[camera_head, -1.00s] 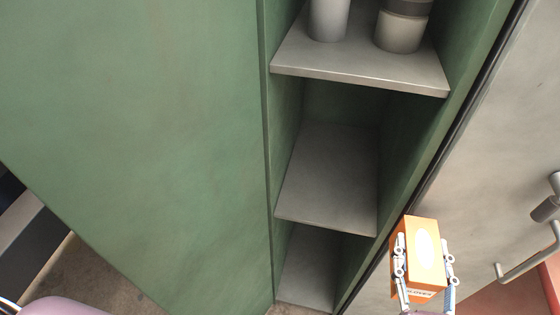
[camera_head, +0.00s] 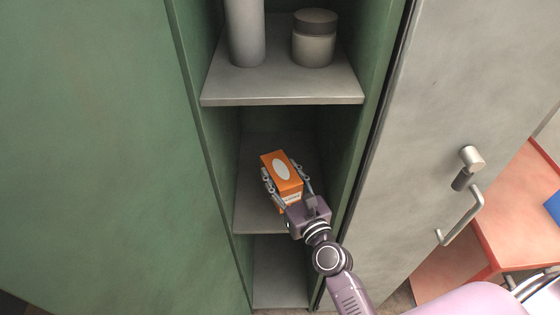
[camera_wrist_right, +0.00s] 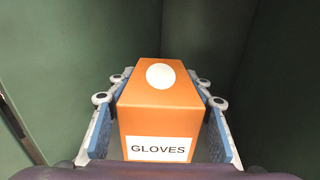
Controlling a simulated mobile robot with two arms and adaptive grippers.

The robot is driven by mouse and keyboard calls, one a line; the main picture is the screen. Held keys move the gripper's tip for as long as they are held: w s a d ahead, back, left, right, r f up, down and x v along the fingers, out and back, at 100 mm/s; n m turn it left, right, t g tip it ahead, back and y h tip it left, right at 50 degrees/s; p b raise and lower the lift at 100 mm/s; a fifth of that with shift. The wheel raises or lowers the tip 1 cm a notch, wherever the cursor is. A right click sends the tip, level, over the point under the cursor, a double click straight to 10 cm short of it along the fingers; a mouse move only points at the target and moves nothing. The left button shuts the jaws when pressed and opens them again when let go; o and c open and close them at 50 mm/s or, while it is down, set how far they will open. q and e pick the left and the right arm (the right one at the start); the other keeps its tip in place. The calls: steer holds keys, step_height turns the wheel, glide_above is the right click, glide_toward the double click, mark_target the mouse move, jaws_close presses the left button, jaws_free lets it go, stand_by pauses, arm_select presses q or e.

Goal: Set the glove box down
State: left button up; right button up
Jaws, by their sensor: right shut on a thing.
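The orange glove box (camera_head: 281,171) has a white oval on top and a white label reading GLOVES in the right wrist view (camera_wrist_right: 160,112). My right gripper (camera_head: 286,180) is shut on it, one finger along each side. The box is inside the cabinet's middle compartment, over the grey middle shelf (camera_head: 262,216). I cannot tell whether its underside touches the shelf. My left gripper is not in view.
The upper shelf (camera_head: 285,88) holds a grey cylinder (camera_head: 245,35) and a lidded jar (camera_head: 314,45). A lower shelf (camera_head: 280,285) is empty. A grey door (camera_head: 440,110) with a handle (camera_head: 465,220) stands to the right. Green walls flank the compartment closely.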

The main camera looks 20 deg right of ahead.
steer(key=shift+w+d+f+b, duration=0.5)
steer(key=shift+w+b, duration=0.3)
steer(key=shift+w, duration=0.8)
steer(key=shift+w+d+f+b, duration=0.5)
steer(key=shift+w+b, duration=0.3)
steer(key=shift+w, duration=0.85)
steer(key=shift+w+d+f+b, duration=0.5)
steer(key=shift+w+b, duration=0.3)
steer(key=shift+w, duration=0.8)
step_height(320, 180, down, 4)
steer(key=b, duration=0.3)
steer(key=shift+a+r, duration=0.1)
steer(key=shift+r, duration=0.05)
steer(key=shift+w+f+b, duration=0.15)
steer(key=shift+f+b, duration=0.05)
steer(key=shift+b, duration=0.3)
steer(key=shift+w+r, duration=0.1)
